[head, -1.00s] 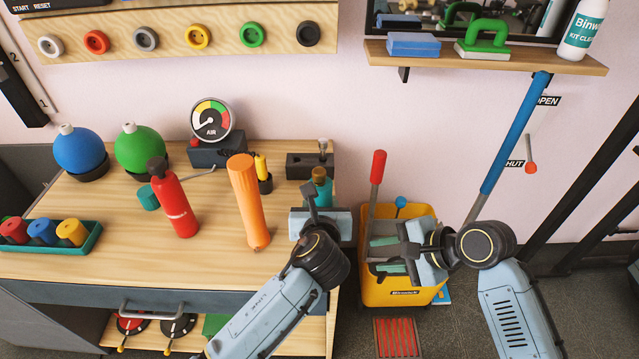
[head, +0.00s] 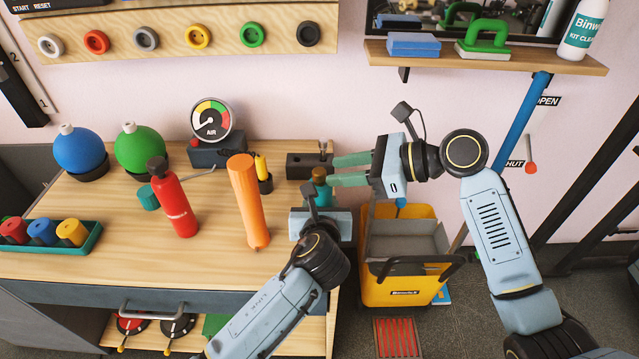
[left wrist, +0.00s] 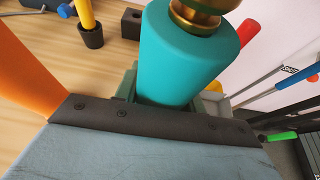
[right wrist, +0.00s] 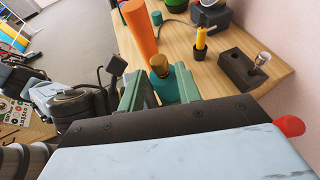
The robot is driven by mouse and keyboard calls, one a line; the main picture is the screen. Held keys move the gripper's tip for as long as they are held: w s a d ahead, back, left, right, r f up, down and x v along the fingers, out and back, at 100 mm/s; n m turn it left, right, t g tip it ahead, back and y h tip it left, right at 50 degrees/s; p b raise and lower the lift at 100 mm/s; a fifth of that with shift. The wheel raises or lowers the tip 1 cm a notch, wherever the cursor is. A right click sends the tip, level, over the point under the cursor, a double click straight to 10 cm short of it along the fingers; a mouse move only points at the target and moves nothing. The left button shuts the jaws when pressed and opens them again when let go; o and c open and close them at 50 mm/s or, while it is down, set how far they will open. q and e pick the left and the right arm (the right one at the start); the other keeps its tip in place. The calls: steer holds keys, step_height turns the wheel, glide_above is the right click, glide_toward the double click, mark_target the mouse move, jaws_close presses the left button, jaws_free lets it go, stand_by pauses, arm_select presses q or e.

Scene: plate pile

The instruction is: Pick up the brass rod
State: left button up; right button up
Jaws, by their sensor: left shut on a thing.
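A dark block (head: 305,166) stands at the table's right back edge. A short metallic rod (head: 323,147) stands up from it; I cannot tell whether it is brass. The rod also shows in the right wrist view (right wrist: 262,58). My right gripper (head: 334,170) is open and empty, its green fingers pointing left just right of the block and above the teal bottle (head: 321,188). My left gripper (head: 320,208) is shut on the teal bottle, whose brass-coloured neck shows in the left wrist view (left wrist: 198,14).
An orange cylinder (head: 247,200) and a red extinguisher (head: 175,200) stand on the table left of my left gripper. A yellow cylinder in a dark cup (head: 263,174) is near the block. A yellow bucket (head: 400,290) stands right of the table. A shelf (head: 480,60) is above.

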mark_target(313, 176)
steer(key=shift+x, duration=3.5)
steer(key=shift+d, duration=0.1)
jaws_close()
arm_select(q)
steer(key=o, duration=1.3)
arm_select(e)
step_height(313, 176, up, 10)
